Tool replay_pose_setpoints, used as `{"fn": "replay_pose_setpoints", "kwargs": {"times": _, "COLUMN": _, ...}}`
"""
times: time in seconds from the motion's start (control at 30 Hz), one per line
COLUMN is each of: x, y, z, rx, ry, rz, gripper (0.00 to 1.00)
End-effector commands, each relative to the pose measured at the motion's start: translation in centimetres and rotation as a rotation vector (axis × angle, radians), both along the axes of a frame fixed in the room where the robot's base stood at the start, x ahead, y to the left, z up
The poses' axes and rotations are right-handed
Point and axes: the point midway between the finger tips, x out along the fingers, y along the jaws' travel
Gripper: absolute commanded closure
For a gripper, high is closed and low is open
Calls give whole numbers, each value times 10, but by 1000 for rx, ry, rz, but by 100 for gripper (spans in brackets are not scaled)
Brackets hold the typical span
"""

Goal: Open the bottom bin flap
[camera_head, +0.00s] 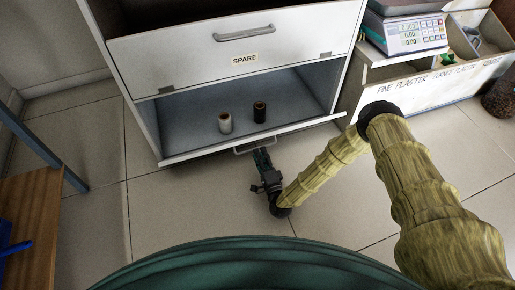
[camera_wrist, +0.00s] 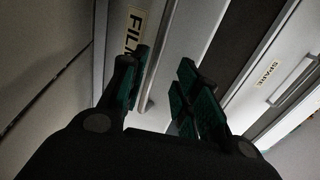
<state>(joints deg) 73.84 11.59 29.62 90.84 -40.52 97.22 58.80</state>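The bottom bin flap (camera_head: 300,127) is the lowest front panel of the grey cabinet. From above only its narrow top edge shows, with the bin interior open behind it. In the wrist view the flap (camera_wrist: 180,35) shows its outer face, a partly hidden label starting "FIL" and a bar handle (camera_wrist: 152,92). The handle also shows in the head view (camera_head: 270,143). My gripper (camera_head: 260,152) is low in front of the flap at the handle. In the wrist view its fingers (camera_wrist: 165,80) are apart, with the handle between them, nearer the left finger. How far the flap tilts is unclear.
Above is the closed SPARE flap (camera_head: 210,53). A scale (camera_head: 405,35) sits on a unit at right. A wooden-topped table (camera_head: 35,215) stands at left. The tiled floor (camera_head: 170,215) is clear.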

Motion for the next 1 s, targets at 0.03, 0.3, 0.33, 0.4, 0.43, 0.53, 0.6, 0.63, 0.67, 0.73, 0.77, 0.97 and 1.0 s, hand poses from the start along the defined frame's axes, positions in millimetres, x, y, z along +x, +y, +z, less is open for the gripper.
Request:
{"fn": "replay_pose_setpoints", "kwargs": {"times": 0.03, "x": -10, "y": -4, "z": -3, "rx": 0, "ry": 2, "rz": 0, "gripper": 69}}
{"fn": "replay_pose_setpoints", "kwargs": {"times": 0.3, "x": -48, "y": -19, "z": -9, "rx": -1, "ry": 2, "rz": -1, "gripper": 69}}
{"fn": "replay_pose_setpoints", "kwargs": {"times": 0.33, "x": -51, "y": -20, "z": -10, "rx": -1, "ry": 2, "rz": -1, "gripper": 69}}
{"fn": "replay_pose_setpoints", "kwargs": {"times": 0.4, "x": -56, "y": -21, "z": -11, "rx": 0, "ry": 1, "rz": 0, "gripper": 69}}
{"fn": "replay_pose_setpoints", "kwargs": {"times": 0.43, "x": -58, "y": -22, "z": -11, "rx": 0, "ry": 0, "rz": 0, "gripper": 69}}
{"fn": "replay_pose_setpoints", "kwargs": {"times": 0.53, "x": -62, "y": -23, "z": -12, "rx": 0, "ry": 0, "rz": -1, "gripper": 69}}
{"fn": "replay_pose_setpoints", "kwargs": {"times": 0.6, "x": -63, "y": -24, "z": -12, "rx": 0, "ry": 0, "rz": -1, "gripper": 69}}
{"fn": "replay_pose_setpoints", "kwargs": {"times": 0.63, "x": -63, "y": -24, "z": -12, "rx": 0, "ry": 0, "rz": -1, "gripper": 69}}
{"fn": "replay_pose_setpoints", "kwargs": {"times": 0.67, "x": -63, "y": -24, "z": -12, "rx": 0, "ry": 0, "rz": -1, "gripper": 69}}
{"fn": "replay_pose_setpoints", "kwargs": {"times": 0.73, "x": -63, "y": -24, "z": -12, "rx": 0, "ry": 0, "rz": -1, "gripper": 69}}
{"fn": "replay_pose_setpoints", "kwargs": {"times": 0.77, "x": -63, "y": -24, "z": -12, "rx": 0, "ry": 0, "rz": -1, "gripper": 69}}
{"fn": "replay_pose_setpoints", "kwargs": {"times": 0.97, "x": -65, "y": -21, "z": -11, "rx": -26, "ry": 19, "rz": 7, "gripper": 96}}
{"fn": "replay_pose_setpoints", "kwargs": {"times": 1.0, "x": -67, "y": -20, "z": -10, "rx": -52, "ry": 36, "rz": 14, "gripper": 100}}
